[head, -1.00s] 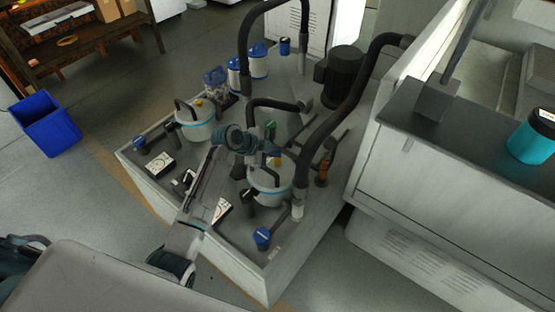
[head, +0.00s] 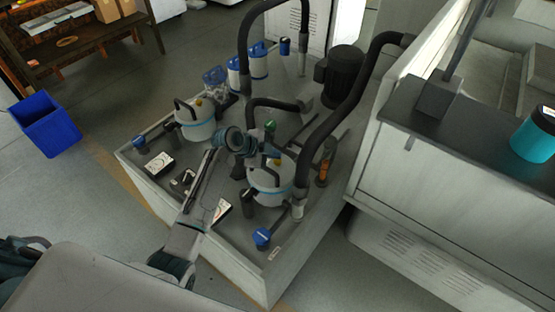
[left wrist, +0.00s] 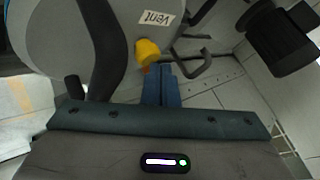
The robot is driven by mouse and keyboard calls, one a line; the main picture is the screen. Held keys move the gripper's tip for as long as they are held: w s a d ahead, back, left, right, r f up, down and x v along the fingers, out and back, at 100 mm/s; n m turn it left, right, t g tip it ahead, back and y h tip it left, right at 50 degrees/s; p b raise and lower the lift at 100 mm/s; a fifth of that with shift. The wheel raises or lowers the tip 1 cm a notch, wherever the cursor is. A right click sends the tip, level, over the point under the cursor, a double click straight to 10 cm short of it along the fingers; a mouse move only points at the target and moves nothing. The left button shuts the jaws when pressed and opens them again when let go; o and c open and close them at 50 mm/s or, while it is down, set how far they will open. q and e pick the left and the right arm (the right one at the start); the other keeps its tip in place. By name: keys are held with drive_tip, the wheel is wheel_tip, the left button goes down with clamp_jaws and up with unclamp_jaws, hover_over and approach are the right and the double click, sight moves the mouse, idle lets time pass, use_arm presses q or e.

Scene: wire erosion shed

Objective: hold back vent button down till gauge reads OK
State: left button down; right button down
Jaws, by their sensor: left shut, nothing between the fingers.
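Two pale round pots with blue bands stand on the grey unit, one at the left (head: 196,131) and one at the right (head: 268,184). A yellow vent button (head: 198,101) sits on the left pot. My left gripper (head: 277,153) is over the right pot, shut and empty. In the left wrist view its blue fingertips (left wrist: 161,72) are close beside a yellow button (left wrist: 147,51) near a "Vent" label (left wrist: 156,18); I cannot tell whether they touch. One white gauge (head: 160,163) lies left of my arm, another (head: 221,209) just right of it; their readings are too small. My right gripper is out of view.
Thick black hoses (head: 345,115) arch over the right pot, and a black motor (head: 340,75) stands behind. Blue-and-white canisters (head: 258,62) are at the back. A blue knob (head: 262,237) is at the front corner. A blue bin (head: 46,122) stands on the floor at left.

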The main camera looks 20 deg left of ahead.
sight(274, 160)
use_arm(q)
drive_tip(key=shift+s+f+b, duration=0.1)
drive_tip(key=shift+f+b, duration=0.25)
drive_tip(key=shift+f, duration=0.15)
drive_tip(key=shift+s+f, duration=0.2)
drive_tip(key=shift+f, duration=0.1)
idle(1.1)
drive_tip(key=shift+r, duration=0.1)
idle(2.1)
drive_tip(key=shift+w+r, duration=0.1)
drive_tip(key=shift+r, duration=0.25)
drive_tip(key=shift+w+r+p, duration=0.35)
drive_tip(key=shift+r+p, duration=0.1)
drive_tip(key=shift+r, duration=0.15)
drive_tip(key=shift+r+p, duration=1.95)
drive_tip(key=shift+r, duration=0.65)
drive_tip(key=shift+f, duration=0.1)
